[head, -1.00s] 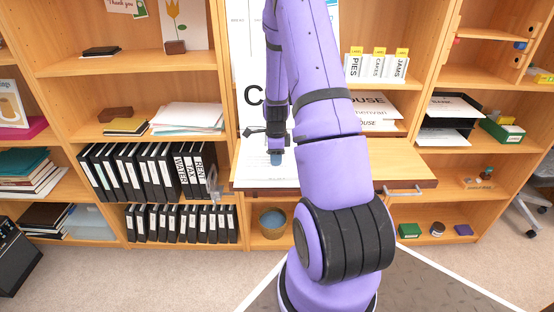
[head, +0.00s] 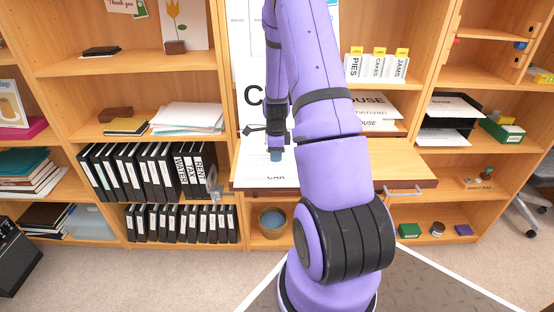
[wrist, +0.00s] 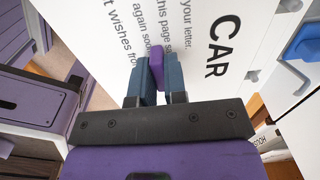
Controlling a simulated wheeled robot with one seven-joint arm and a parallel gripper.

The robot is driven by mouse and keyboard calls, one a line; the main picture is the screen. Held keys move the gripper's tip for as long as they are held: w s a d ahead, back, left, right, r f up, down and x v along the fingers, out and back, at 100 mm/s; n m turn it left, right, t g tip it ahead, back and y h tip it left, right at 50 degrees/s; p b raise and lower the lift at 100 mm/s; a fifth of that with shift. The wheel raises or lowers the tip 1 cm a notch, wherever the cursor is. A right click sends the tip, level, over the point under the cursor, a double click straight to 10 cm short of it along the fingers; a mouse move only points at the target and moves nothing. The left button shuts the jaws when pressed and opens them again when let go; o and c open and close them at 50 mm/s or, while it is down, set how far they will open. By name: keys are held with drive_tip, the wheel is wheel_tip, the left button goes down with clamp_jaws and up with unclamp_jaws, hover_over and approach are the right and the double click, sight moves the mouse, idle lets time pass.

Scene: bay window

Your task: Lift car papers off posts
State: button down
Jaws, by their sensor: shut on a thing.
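The car papers (wrist: 195,22) are white sheets marked CAR in large black letters, with smaller lines of text. In the wrist view they fill the area in front of my gripper (wrist: 157,72). Its two blue fingers are shut on a small purple tab (wrist: 157,58) at the papers. The posts cannot be made out clearly; a blue part (wrist: 303,42) shows at the wrist view's right edge.
The wooden desk board (head: 405,165) has bare room to the right of my arm. Black binders (head: 130,172) fill the shelves on the left. A round bin (head: 272,222) stands below the desk. A black letter tray (head: 450,120) stands at the right.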

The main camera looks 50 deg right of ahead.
drive_tip(key=shift+r, duration=0.5)
drive_tip(key=shift+r, duration=1.65)
